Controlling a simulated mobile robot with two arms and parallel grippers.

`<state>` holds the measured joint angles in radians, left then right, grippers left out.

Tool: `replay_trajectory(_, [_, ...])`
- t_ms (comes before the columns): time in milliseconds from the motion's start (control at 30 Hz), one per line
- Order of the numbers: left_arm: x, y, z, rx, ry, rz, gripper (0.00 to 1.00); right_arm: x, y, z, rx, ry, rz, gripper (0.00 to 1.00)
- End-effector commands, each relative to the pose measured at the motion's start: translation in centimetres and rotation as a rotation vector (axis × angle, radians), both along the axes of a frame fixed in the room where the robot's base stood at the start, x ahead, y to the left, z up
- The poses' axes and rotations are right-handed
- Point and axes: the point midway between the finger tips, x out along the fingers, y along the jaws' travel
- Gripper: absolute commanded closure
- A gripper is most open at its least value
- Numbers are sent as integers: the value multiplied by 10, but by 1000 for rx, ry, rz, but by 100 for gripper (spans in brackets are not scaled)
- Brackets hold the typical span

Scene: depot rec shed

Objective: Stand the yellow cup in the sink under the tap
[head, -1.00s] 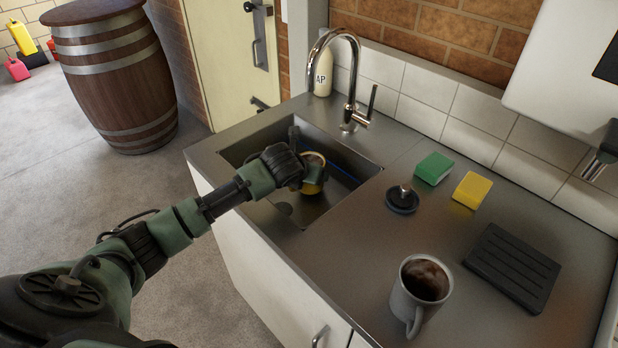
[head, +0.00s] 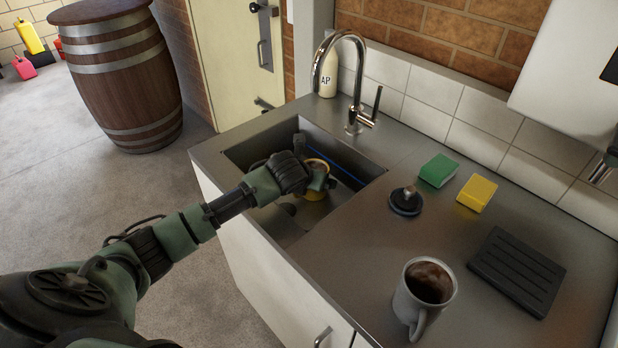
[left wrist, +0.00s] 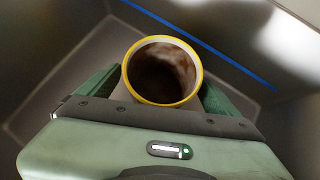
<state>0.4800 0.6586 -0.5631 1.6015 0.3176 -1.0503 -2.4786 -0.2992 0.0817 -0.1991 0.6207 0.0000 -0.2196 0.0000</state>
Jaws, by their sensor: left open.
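The yellow cup (head: 317,194) is upright in the sink (head: 273,226), below the tap's (head: 353,85) curved spout. Its yellow rim and brown-stained inside show from above in the left wrist view (left wrist: 163,72). The cup looks set down on the sink floor, but its base is hidden. My left gripper (head: 312,180) is down in the sink, open, with a green finger on each side of the cup. In the left wrist view the gripper (left wrist: 160,88) still surrounds the cup; I cannot tell if a finger touches it. My right gripper is not in view.
A drain plug (head: 405,203), a green sponge (head: 438,169), a yellow sponge (head: 477,192), a stained mug (head: 424,290) and a black rack (head: 517,270) are on the counter. A white bottle (head: 328,72) stands behind the tap. A barrel (head: 120,80) stands on the floor.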

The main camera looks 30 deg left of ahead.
Motion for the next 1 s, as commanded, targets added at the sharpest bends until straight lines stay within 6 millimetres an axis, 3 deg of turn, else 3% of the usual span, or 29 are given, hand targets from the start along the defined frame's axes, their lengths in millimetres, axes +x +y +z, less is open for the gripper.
replay_trajectory(533, [-72,-9,73,3,0,-1,6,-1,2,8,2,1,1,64])
replay_trajectory(1000, [-83,-11,82,0,2,1,6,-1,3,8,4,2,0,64])
